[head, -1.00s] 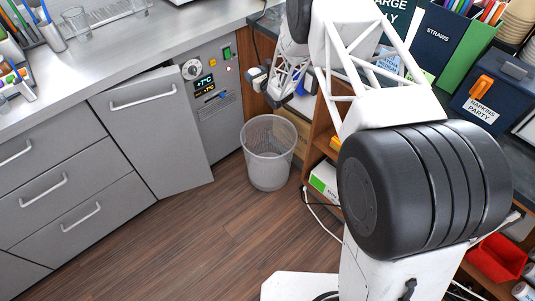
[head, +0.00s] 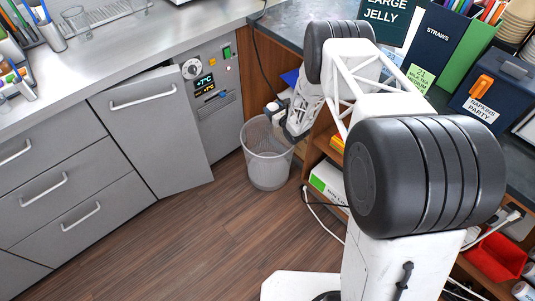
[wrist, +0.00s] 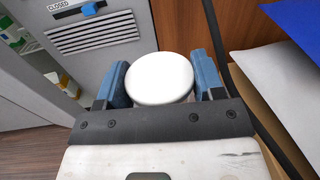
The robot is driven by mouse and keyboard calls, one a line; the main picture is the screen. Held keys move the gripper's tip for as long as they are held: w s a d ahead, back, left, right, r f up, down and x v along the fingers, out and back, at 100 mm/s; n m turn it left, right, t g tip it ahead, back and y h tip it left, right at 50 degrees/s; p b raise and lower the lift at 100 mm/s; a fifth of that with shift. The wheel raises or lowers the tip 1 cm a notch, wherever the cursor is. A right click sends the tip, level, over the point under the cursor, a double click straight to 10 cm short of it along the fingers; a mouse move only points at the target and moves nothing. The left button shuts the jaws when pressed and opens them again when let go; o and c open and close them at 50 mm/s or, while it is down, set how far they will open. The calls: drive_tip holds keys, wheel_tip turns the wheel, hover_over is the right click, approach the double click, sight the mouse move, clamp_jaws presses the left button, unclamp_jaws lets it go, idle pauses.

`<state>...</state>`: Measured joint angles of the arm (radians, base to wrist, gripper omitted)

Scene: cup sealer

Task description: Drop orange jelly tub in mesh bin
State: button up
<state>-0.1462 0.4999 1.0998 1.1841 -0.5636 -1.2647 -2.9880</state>
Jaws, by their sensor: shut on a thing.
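The mesh bin (head: 265,165) stands upright on the floor in the head view, between the grey fridge and the wooden shelf. My gripper (head: 277,112) is at the bin's back right rim, seen small and partly hidden by my arm. In the wrist view my gripper (wrist: 160,84) has blue fingers closed on either side of a tub with a round white end (wrist: 160,78). No orange colour shows on the tub from here, and its sides are mostly hidden. The bin is not visible in the wrist view.
The grey fridge (head: 215,95) is behind and left of the bin, its door (head: 150,140) ajar. The wooden shelf unit (head: 318,150) and dark counter (head: 290,35) are to the right. The wood floor (head: 190,235) in front of the bin is clear.

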drive_tip(key=shift+f, duration=2.95)
drive_tip(key=o, duration=1.1)
drive_tip(key=shift+c, duration=0.2)
drive_tip(key=shift+s+d, duration=0.1)
drive_tip(key=v, duration=0.7)
drive_tip(key=shift+s, duration=0.2)
drive_tip(key=shift+d, duration=0.15)
